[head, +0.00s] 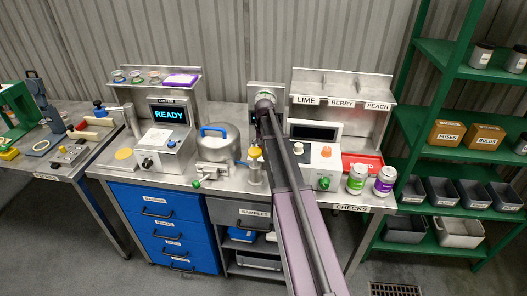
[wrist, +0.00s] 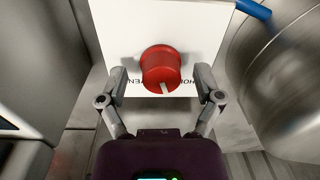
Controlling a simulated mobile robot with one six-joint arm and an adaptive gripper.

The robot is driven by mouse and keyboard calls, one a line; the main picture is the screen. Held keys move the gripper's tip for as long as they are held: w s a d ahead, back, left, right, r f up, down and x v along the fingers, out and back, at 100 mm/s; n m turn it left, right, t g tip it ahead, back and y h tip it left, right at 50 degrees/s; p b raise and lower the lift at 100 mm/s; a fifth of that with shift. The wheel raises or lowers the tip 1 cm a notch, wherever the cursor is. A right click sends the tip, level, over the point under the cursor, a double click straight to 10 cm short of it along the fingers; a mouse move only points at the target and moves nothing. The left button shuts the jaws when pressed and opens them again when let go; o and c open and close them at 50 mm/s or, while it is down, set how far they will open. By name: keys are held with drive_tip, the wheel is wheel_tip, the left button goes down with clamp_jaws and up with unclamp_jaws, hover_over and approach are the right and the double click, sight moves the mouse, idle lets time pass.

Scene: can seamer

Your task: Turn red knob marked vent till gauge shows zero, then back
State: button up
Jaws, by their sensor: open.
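The red knob (wrist: 161,66) sits on a white plate (wrist: 112,22) in the wrist view, with a pale pointer mark on its lower edge. Black lettering on the plate is partly covered by the knob and my fingers, so I cannot read it whole. My gripper (wrist: 160,78) is open, with one finger on each side of the knob and a gap to it on both sides. In the head view my arm hides the knob and the gripper. I cannot make out a gauge reading in either view.
A lidded metal pot (head: 214,140) with a blue handle stands left of my arm. A grey machine with a READY screen (head: 168,114) is further left. A white-knobbed unit (head: 314,155) and two jars (head: 357,179) stand right. A green shelf (head: 440,155) is far right.

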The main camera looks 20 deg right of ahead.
drive_tip(key=shift+f, duration=0.1)
idle(0.3)
drive_tip(key=c, duration=1.2)
drive_tip(key=shift+o, duration=0.2)
drive_tip(key=shift+n, duration=2.2)
drive_tip(key=o, duration=1.2)
drive_tip(key=shift+c, duration=0.2)
